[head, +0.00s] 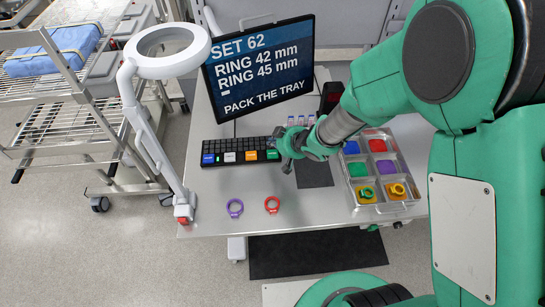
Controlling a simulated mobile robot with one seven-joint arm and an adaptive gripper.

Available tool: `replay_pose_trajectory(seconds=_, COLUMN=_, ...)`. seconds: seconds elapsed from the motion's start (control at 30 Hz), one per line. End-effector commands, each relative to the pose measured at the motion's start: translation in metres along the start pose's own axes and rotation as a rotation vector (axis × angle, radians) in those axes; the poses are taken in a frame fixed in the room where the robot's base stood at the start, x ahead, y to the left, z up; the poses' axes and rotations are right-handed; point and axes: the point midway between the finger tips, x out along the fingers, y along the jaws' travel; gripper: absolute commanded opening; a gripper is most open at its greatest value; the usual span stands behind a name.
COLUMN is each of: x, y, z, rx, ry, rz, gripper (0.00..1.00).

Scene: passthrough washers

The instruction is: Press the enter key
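A black keyboard (240,145) lies on the table below the monitor. Its front row has large coloured keys: a blue key (208,158), a white key (230,157), an orange key (251,156) and a green key (272,154). The key labels are too small to read, so I cannot tell which is enter. My gripper (287,168) points down at the keyboard's right end, beside the green key, and covers part of that end. I cannot tell whether it touches a key, or whether its fingers are open or shut.
The monitor (262,72) reads "SET 62, RING 42 mm, RING 45 mm, PACK THE TRAY". A purple ring (235,208) and a red ring (272,205) lie in front. A compartment tray (393,209) stands right. A magnifier lamp (128,90) stands left.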

Motion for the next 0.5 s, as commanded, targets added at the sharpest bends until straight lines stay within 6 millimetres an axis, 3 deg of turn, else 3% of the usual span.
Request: replay_pose_trajectory(seconds=0.5, x=0.027, y=0.0, z=0.027, rx=-0.001, ry=0.0, rz=0.0, gripper=0.0)
